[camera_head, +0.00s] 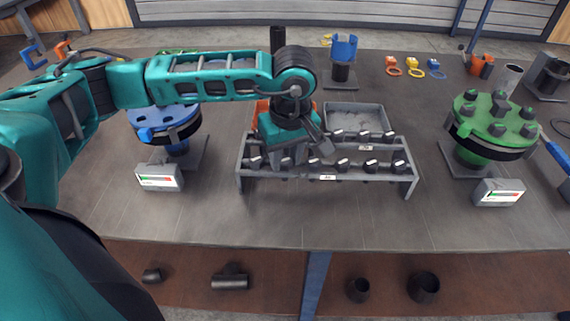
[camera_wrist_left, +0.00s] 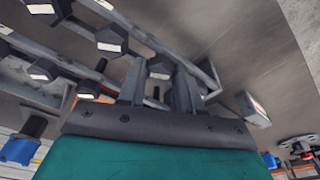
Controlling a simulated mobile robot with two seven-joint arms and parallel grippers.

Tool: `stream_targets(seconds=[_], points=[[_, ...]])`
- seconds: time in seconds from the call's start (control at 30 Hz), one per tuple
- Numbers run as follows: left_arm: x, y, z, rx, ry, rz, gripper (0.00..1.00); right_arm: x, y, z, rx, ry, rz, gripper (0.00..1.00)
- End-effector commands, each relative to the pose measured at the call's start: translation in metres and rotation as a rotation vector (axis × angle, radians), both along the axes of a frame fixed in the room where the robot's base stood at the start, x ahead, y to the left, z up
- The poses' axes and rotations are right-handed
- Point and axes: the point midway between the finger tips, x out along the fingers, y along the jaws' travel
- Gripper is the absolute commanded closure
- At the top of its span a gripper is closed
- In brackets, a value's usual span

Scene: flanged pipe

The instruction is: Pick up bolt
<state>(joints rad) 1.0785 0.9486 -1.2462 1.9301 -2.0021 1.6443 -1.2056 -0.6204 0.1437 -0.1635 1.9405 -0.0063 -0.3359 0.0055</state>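A two-tier grey rack (camera_head: 328,178) stands on the table and holds two rows of dark hex-headed bolts with pale top faces. My left gripper (camera_head: 305,150) is over the left half of the rack, pointing down. In the left wrist view, its two fingers (camera_wrist_left: 159,80) are spread apart. One bolt (camera_wrist_left: 160,67) shows between the fingertips, and I see no clear contact with it. Other bolts (camera_wrist_left: 112,38) stand in the rack beside the fingers. The arm and gripper hide part of the rack's back row in the head view. My right gripper is not in view.
A blue flanged pipe (camera_head: 165,132) stands left and a green flanged pipe (camera_head: 492,128) right, each near a small display box (camera_head: 160,177), (camera_head: 499,192). A grey tray (camera_head: 357,117) lies behind the rack. The table's front strip is clear.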

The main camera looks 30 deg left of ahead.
Motion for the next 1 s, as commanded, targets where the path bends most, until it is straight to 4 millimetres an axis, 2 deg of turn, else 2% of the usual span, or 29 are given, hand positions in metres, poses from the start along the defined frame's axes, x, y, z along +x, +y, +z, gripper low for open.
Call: stream_targets(seconds=[0.03, 0.33, 0.77, 0.87, 1.0], points=[[0.000, 0.000, 0.000, 0.000, 0.000, 0.000, 0.71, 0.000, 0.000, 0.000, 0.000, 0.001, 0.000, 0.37], [0.000, 0.000, 0.000, -0.001, -0.001, 0.000, 1.00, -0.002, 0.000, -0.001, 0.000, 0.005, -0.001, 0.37], [0.001, 0.000, 0.007, -0.002, -0.003, 0.000, 1.00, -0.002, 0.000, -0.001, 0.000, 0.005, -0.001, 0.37], [0.001, 0.000, 0.017, -0.002, -0.005, 0.000, 1.00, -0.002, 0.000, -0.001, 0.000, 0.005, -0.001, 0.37], [0.001, 0.000, 0.040, -0.002, -0.006, 0.000, 1.00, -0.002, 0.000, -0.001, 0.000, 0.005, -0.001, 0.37]])
